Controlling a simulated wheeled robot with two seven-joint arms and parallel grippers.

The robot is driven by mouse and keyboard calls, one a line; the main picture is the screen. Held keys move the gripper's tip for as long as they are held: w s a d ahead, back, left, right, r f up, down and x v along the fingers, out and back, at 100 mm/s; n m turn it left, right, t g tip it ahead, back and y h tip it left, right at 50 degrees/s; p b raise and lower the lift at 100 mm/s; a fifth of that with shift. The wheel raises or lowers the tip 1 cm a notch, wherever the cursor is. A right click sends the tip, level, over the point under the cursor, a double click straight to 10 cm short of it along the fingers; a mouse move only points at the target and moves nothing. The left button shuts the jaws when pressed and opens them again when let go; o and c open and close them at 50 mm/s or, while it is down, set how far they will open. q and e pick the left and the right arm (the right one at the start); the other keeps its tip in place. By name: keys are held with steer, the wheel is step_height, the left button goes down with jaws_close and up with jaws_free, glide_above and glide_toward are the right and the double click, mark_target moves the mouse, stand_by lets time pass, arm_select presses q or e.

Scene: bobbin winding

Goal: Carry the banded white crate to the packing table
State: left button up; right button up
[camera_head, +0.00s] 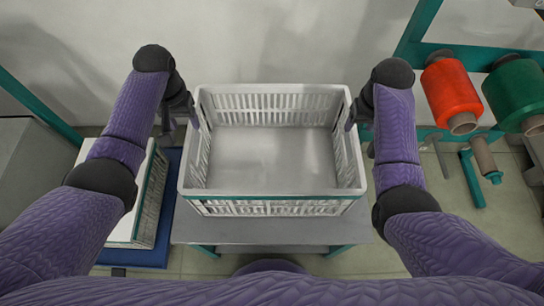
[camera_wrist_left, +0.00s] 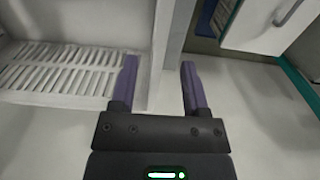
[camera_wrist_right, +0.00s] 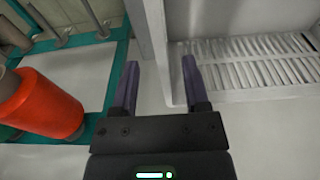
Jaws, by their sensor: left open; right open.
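The white crate (camera_head: 275,194) with a teal band along its near rim stands empty and upright on a grey table with teal legs (camera_head: 260,232). My left gripper (camera_head: 194,118) is at the crate's left side wall. In the left wrist view its open fingers (camera_wrist_left: 160,84) lie either side of that wall (camera_wrist_left: 163,55). My right gripper (camera_head: 354,120) is at the right side wall. In the right wrist view its open fingers (camera_wrist_right: 158,87) lie either side of that wall (camera_wrist_right: 150,45). I cannot tell whether any finger touches the crate.
Another white crate with a teal band (camera_head: 152,200) stands on a blue base (camera_head: 168,235) at left. A red spool (camera_head: 452,92) and a green spool (camera_head: 518,92) sit on a teal frame at right. A pale wall is behind the crate.

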mark_target(189, 132)
arm_select(q)
step_height(189, 132, down, 5)
arm_select(e)
steer(key=f, duration=0.5)
steer(key=shift+w, duration=0.3)
arm_select(q)
jaws_close()
arm_select(e)
jaws_close()
arm_select(q)
steer(key=shift+r, duration=0.1)
arm_select(e)
steer(key=shift+r, duration=0.1)
stand_by(0.4)
